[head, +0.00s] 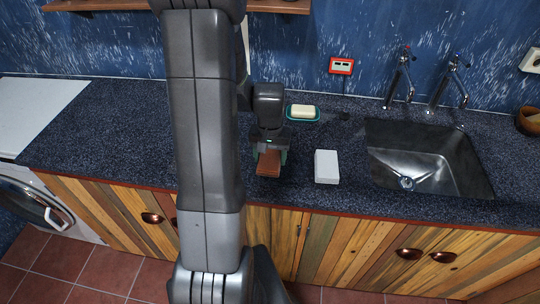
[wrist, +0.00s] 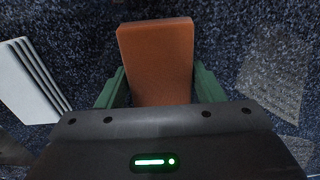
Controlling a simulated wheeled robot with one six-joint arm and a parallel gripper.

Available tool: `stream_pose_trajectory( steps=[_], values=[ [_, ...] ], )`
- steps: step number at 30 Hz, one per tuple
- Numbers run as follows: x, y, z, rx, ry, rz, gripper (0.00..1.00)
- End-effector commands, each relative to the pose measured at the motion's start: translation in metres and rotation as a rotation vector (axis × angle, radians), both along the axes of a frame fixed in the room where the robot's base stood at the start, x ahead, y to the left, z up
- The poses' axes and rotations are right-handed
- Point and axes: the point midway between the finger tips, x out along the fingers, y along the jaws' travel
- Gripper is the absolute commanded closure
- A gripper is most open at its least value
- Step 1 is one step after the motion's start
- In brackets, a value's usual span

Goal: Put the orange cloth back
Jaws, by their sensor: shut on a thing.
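The orange cloth (head: 268,164) shows as a flat, orange-brown folded block near the front of the dark counter. My gripper (head: 270,155) is shut on it, and it lies between the green fingers. In the wrist view the cloth (wrist: 158,62) stands out between the two fingers (wrist: 160,88), one on each side of it. Whether the cloth touches the counter or hangs just above it, I cannot tell. Its lower end is hidden behind the gripper body in the wrist view.
A white folded stack (head: 326,167) lies to the right of the gripper, also in the wrist view (wrist: 32,80). A soap dish (head: 303,113) with soap stands behind. A sink (head: 430,160) with two taps is at right. The counter (head: 110,130) is clear at left.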

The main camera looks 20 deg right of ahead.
Motion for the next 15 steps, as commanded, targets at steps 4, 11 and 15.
stream_pose_trajectory(
  steps=[4, 11, 15],
  values=[
    [0.0001, -0.0001, -0.0027, 0.000, 0.000, 0.000, 0.29],
    [0.0001, -0.0001, -0.0025, 0.000, 0.000, 0.000, 0.17],
    [0.0001, -0.0001, -0.0012, 0.000, 0.000, 0.000, 0.17]
  ],
)
